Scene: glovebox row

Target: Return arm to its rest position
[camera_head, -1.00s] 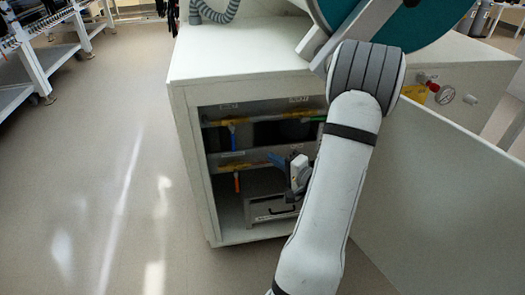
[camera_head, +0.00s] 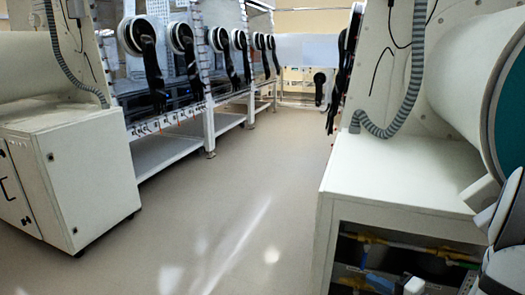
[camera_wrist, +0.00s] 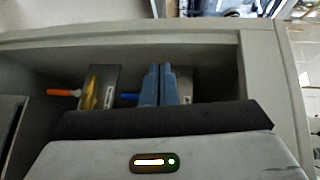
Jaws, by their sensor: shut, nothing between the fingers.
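My gripper (camera_wrist: 163,85) shows in the wrist view as two blue-grey fingers held together, with nothing between them. It points toward the open cabinet, whose pale frame (camera_wrist: 120,35) surrounds the view. A valve with an orange handle (camera_wrist: 63,92) is left of the fingers, and a blue handle (camera_wrist: 130,97) is just beside them. I cannot tell the exact gap between them. In the head view my arm (camera_head: 503,235) shows only at the right edge.
The open cabinet (camera_head: 400,200) stands at the lower right under a glovebox, with yellow pipe fittings (camera_head: 368,238) inside. A white cabinet (camera_head: 95,175) is at the left. Glovebox rows with black gloves (camera_head: 150,65) line the left side. The aisle floor (camera_head: 230,200) between is clear.

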